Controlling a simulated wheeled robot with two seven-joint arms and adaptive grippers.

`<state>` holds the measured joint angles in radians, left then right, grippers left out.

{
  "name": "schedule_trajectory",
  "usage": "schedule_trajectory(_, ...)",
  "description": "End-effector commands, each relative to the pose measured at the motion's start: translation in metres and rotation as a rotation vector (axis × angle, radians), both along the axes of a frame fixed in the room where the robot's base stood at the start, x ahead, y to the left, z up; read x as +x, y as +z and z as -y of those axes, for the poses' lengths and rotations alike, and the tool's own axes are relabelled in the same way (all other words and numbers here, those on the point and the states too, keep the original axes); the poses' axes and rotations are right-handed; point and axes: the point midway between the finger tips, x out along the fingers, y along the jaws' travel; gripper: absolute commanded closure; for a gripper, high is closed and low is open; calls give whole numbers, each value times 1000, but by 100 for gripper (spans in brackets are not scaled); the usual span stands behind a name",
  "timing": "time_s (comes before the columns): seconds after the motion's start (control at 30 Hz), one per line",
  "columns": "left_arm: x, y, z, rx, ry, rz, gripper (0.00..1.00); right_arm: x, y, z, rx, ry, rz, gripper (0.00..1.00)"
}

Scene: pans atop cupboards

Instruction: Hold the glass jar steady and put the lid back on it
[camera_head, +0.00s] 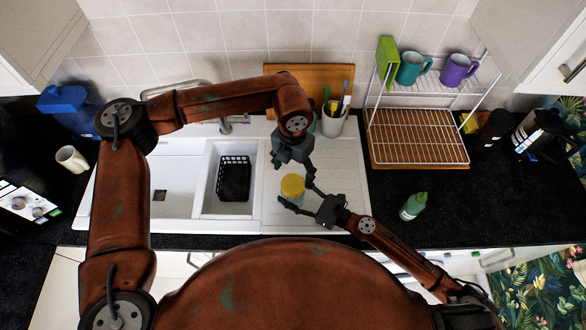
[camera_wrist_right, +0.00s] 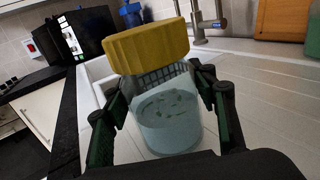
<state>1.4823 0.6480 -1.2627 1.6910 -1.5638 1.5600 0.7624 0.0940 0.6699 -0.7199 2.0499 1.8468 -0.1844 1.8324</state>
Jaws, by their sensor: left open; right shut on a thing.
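The glass jar (camera_head: 293,201) stands upright on the white drainer beside the sink. In the right wrist view the clear jar (camera_wrist_right: 168,132) is between the two fingers of my right gripper (camera_wrist_right: 158,98), which is shut on its sides. The yellow lid (camera_head: 292,185) is over the jar's mouth; it also shows in the right wrist view (camera_wrist_right: 146,46). I cannot tell whether it is fully seated. My right gripper (camera_head: 299,197) reaches the jar from the right. My left gripper (camera_head: 294,168) is open, just behind and above the lid, holding nothing.
The sink with a black basket (camera_head: 234,178) is left of the jar. A utensil pot (camera_head: 333,124) and wooden board (camera_head: 309,77) stand behind. A dish rack (camera_head: 418,137) with mugs is at the back right. A green bottle (camera_head: 413,206) stands on the dark counter to the right.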

Motion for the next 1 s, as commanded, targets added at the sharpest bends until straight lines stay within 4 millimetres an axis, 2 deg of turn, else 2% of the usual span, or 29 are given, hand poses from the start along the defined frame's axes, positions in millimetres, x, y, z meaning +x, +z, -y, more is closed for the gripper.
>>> schedule_trajectory(0.3,0,4,0,-2,609,-1,33,0,0,0,-1,0,0,100)
schedule_trajectory(0.5,0,6,0,-1,865,-2,33,0,0,0,-1,0,0,100)
schedule_trajectory(0.7,0,7,0,-2,960,-2,33,0,0,0,0,-1,1,100)
schedule_trajectory(1.0,0,6,0,-2,965,-2,33,0,0,0,-1,-1,0,100)
